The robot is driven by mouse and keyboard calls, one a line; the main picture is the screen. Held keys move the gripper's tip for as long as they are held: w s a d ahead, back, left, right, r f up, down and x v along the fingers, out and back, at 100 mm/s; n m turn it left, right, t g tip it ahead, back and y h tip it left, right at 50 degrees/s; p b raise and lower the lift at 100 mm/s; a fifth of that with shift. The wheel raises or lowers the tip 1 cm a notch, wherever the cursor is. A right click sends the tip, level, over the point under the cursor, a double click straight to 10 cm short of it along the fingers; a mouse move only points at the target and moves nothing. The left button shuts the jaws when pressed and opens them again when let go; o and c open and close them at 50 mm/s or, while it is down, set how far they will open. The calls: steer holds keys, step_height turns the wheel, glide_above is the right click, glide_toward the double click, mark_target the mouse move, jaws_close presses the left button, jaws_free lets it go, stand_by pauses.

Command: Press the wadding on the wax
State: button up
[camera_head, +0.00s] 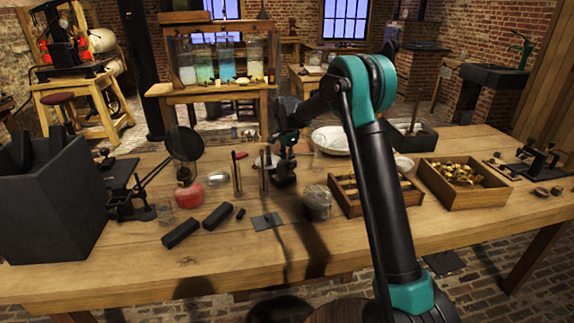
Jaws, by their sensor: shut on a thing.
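My gripper (279,140) is at the far middle of the workbench, at the end of my teal and black arm. It is small and dark here; its fingertips are hard to make out. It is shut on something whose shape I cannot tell. A thin upright dark rod (264,178) stands just left of and below it, and a similar one (237,180) stands further left. A pale shallow dish (260,163) shows partly behind the nearer rod. I cannot pick out the wadding or the wax with certainty.
A white bowl (330,141) and a wooden box of brass pieces (462,202) lie right. The workbench's front strip (150,278) is clear.

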steer(key=shift+f, duration=0.5)
stand_by(1.2)
steer(key=shift+r, duration=3.5)
